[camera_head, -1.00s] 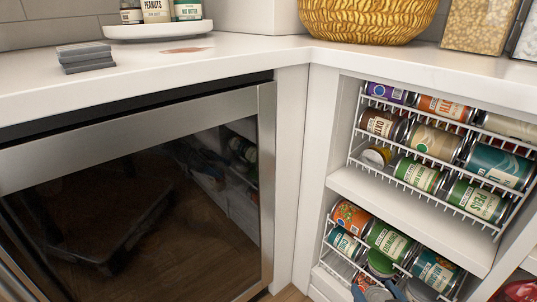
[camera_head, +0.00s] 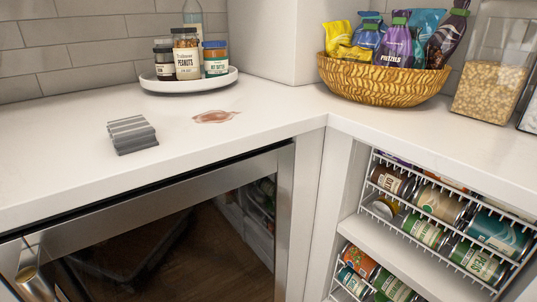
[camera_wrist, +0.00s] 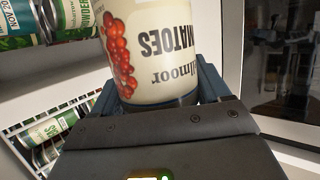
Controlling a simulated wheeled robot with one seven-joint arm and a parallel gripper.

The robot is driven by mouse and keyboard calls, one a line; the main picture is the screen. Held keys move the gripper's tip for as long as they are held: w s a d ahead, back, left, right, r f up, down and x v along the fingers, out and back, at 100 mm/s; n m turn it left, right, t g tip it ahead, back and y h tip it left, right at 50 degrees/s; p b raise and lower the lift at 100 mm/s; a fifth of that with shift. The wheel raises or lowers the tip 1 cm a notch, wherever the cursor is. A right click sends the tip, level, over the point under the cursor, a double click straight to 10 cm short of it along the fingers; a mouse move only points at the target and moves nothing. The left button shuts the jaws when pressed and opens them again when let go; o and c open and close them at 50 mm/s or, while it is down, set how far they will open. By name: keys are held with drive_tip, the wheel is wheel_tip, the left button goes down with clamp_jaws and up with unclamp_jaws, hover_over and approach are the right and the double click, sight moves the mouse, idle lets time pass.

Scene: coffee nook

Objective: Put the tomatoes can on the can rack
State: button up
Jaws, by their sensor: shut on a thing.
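The tomatoes can (camera_wrist: 155,50) is in the wrist view, with a cream label, red tomatoes and lettering that appears upside down. My gripper (camera_wrist: 175,98) is shut on it; the can's top in the picture is cut off by the frame. Neither my gripper nor this can shows in the head view. The white wire can rack (camera_head: 432,243) sits in the open cabinet at right, with several cans lying in sloping rows. A second, lower rack section (camera_head: 343,284) is partly cut off by the frame. Rack wires also show at left in the wrist view (camera_wrist: 40,118).
A glass-door fridge (camera_head: 150,255) stands left of the cabinet. The counter above holds grey coasters (camera_head: 132,134), a reddish stain (camera_head: 216,117), a white tray (camera_head: 150,85) with jars, a woven snack basket (camera_head: 385,93) and a clear bin (camera_head: 492,82). The middle counter is otherwise clear.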

drive_tip(key=r+p, duration=0.3)
drive_tip(key=p, duration=0.1)
drive_tip(key=r+p, duration=0.3)
drive_tip(key=p, duration=0.1)
drive_tip(key=s+r+p, duration=0.1)
drive_tip(key=r+p, duration=0.2)
drive_tip(key=p, duration=0.1)
drive_tip(key=shift+s+a, duration=0.1)
drive_tip(key=shift+a, duration=0.05)
drive_tip(key=shift+s+a+r+p, duration=0.15)
drive_tip(key=shift+r+p, duration=0.45)
drive_tip(key=shift+p, duration=0.6)
